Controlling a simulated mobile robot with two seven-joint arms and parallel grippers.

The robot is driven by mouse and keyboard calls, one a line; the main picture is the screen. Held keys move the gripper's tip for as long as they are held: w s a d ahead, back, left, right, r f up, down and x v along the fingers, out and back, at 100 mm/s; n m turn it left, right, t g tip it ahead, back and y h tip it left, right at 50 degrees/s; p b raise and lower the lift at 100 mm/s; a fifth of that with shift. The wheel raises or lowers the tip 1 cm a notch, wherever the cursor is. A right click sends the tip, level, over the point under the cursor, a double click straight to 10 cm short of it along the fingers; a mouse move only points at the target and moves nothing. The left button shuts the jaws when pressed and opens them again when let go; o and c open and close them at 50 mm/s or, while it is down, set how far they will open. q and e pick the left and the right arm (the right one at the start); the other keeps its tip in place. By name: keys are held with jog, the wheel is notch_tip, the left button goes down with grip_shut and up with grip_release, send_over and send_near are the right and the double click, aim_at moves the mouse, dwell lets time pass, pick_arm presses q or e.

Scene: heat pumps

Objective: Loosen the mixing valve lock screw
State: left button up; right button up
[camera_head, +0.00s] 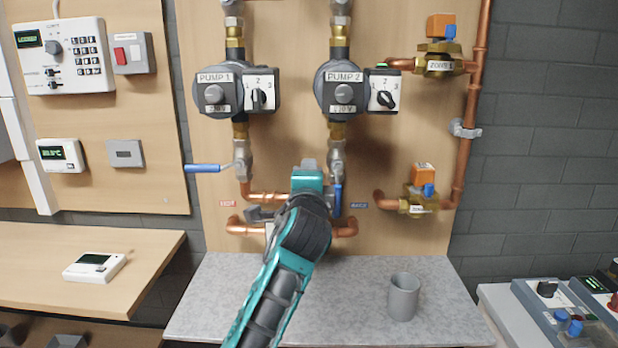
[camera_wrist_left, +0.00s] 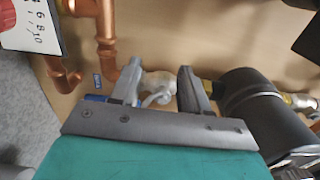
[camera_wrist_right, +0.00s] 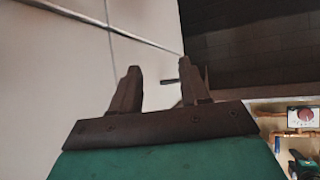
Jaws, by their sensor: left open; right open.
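In the head view my left gripper (camera_head: 308,166) is in front of the pipe board, below PUMP 2 (camera_head: 343,90). In the left wrist view my left gripper (camera_wrist_left: 160,82) is open. A silvery valve (camera_wrist_left: 158,84) shows between and beyond its fingers; I cannot tell whether they touch it. A white plate with a number scale (camera_wrist_left: 28,28), perhaps the mixing valve's, is partly cut off at the upper left. My left arm covers the lower middle of the board in the head view, and I cannot make out a lock screw. My right gripper (camera_wrist_right: 158,88) is open and empty, outside the head view.
Copper pipes (camera_head: 233,226) run low on the board. A blue-handled valve (camera_head: 204,168) sticks out left; another blue handle (camera_head: 337,200) is beside my left gripper. A grey cup (camera_head: 403,297) stands on the speckled counter (camera_head: 350,325). The right wrist view shows mostly pale surface (camera_wrist_right: 50,70).

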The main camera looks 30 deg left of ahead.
pick_arm(q)
jog(key=shift+f, duration=0.1)
jog(key=s+d+f+m, duration=0.2)
jog(key=s+f+m, duration=0.1)
jog(key=f, duration=0.3)
jog(key=s+d+f+m, duration=0.2)
jog(key=s+f+m, duration=0.1)
jog(key=f, duration=0.4)
jog(key=s+d+f+m, duration=0.2)
jog(key=s+f+m, duration=0.2)
jog(key=f, duration=0.3)
jog(key=shift+s+d, duration=0.1)
jog(key=shift+s, duration=0.1)
jog(key=shift+w, duration=0.1)
jog(key=x, duration=1.2)
jog(key=shift+w, duration=0.3)
jog(key=shift+c, duration=0.3)
grip_shut()
